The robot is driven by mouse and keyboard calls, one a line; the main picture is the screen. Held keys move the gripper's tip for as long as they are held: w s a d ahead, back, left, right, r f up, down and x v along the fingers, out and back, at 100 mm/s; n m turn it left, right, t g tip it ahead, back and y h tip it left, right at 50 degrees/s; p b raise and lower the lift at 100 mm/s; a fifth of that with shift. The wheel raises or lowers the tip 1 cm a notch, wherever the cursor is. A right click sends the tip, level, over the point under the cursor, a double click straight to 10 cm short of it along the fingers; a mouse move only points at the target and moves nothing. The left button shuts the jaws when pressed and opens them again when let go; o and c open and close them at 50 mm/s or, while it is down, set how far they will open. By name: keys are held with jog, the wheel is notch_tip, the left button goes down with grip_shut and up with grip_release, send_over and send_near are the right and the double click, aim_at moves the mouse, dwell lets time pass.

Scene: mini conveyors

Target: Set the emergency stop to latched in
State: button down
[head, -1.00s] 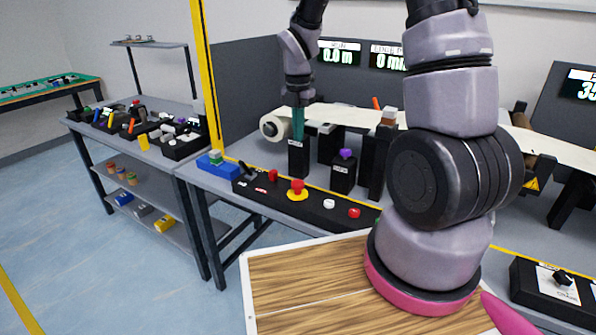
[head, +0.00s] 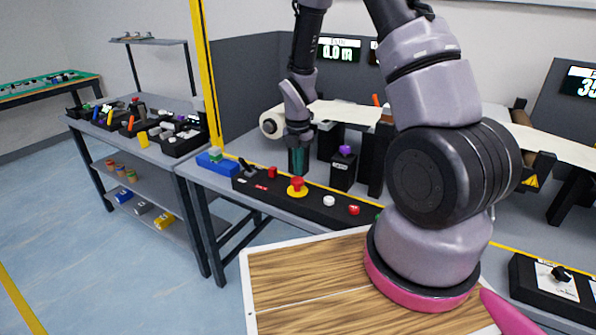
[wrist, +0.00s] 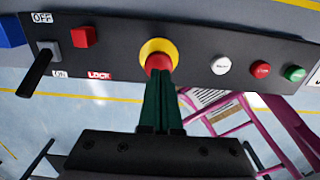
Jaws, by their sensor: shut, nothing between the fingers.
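The emergency stop is a red mushroom button (head: 297,184) on a yellow round base, on the black control panel (head: 329,212) along the table's front edge. In the wrist view the red button (wrist: 158,62) on its yellow ring (wrist: 158,46) sits just beyond my fingertips. My gripper (wrist: 160,78) is shut and empty, its green fingers together and overlapping the button's near edge in that view. In the head view my gripper (head: 297,172) hangs just above and behind the button. I cannot tell whether the fingertips touch it or whether it is latched.
On the panel, a black lever switch (wrist: 38,72) and a red square block (wrist: 83,37) are left of the button. White (wrist: 220,65), red (wrist: 261,69) and green (wrist: 294,73) buttons are to its right. A black post with a purple knob (head: 345,150) stands behind the panel.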

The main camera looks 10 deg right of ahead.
aim_at(299, 180)
jog(key=shift+f, duration=0.75)
jog(key=shift+f, duration=0.7)
jog(key=shift+s+f, duration=0.35)
jog(key=shift+f, duration=0.1)
jog(key=shift+r, duration=0.1)
jog(key=shift+w+r, duration=0.15)
jog(key=shift+r, duration=0.2)
notch_tip(299, 180, up, 11)
jog(key=shift+w, duration=0.1)
